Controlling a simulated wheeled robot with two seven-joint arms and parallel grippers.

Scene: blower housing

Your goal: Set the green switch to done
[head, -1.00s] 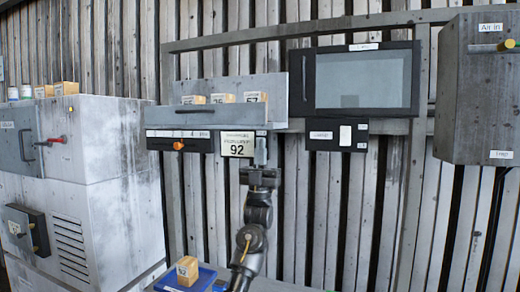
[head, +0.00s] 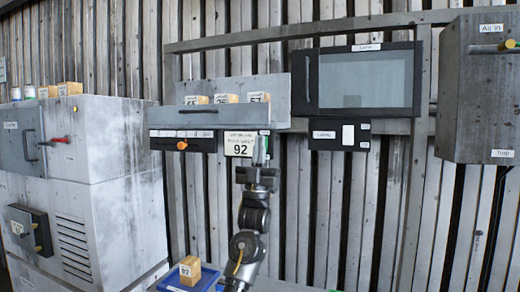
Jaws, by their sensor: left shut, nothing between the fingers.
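I cannot pick out a clearly green switch. A small black panel (head: 325,144) under the dark-framed screen box carries a pale rocker-like plate (head: 348,134). Two small tags with a greenish tint sit at its right, too small to read. My left gripper (head: 261,150) is in the middle of the view, pointing up, shut and empty. Its fingertips overlap the right edge of a white sign reading 92 (head: 238,145); I cannot tell whether they touch anything. It is left of and slightly below the black panel. My right gripper is not in view.
A grey drawer (head: 210,115) with several wooden blocks is above, with an orange knob (head: 182,145) below it. A blue tray (head: 172,282) holds a wooden block (head: 190,270). A grey cabinet (head: 110,190) stands left; a grey box (head: 475,90) hangs right.

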